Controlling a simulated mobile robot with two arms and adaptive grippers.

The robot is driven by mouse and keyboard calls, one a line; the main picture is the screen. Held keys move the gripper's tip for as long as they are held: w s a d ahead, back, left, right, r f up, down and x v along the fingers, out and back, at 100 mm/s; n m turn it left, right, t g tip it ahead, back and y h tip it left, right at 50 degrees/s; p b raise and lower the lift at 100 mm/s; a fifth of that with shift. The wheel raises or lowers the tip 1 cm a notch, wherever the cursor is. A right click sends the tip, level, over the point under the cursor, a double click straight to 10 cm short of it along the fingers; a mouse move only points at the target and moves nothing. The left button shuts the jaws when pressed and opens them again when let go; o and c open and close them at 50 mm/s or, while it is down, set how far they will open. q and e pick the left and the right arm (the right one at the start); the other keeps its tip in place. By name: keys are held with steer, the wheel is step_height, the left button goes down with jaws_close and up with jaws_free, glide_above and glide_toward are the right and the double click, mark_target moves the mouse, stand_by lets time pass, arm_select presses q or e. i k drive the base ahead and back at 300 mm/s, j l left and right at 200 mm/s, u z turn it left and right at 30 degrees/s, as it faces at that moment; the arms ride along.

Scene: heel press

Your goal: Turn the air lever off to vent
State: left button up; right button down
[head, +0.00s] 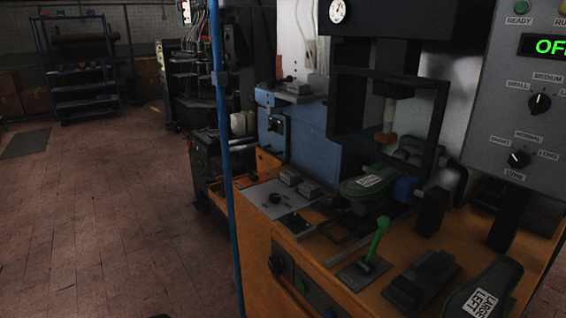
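A lever with a green handle (378,238) stands on a dark base plate (362,270) near the front edge of the orange bench. Its handle points up and leans slightly right. I take it to be the air lever; I can read no label on it. A black press frame (440,120) stands behind it, with a round gauge (337,11) at the top. Its needle is too small to read. A grey control panel (525,90) at the right has a green display (546,46) showing "OF", cut off by the picture edge. Neither of my grippers is in view.
A green sole-shaped piece (368,184) lies under the press. A blue post (226,170) stands at the bench's left. Open tiled floor (110,220) and a blue shelf rack (82,75) lie farther left.

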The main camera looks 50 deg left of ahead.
mark_target(242, 154)
steer(key=u, duration=1.95)
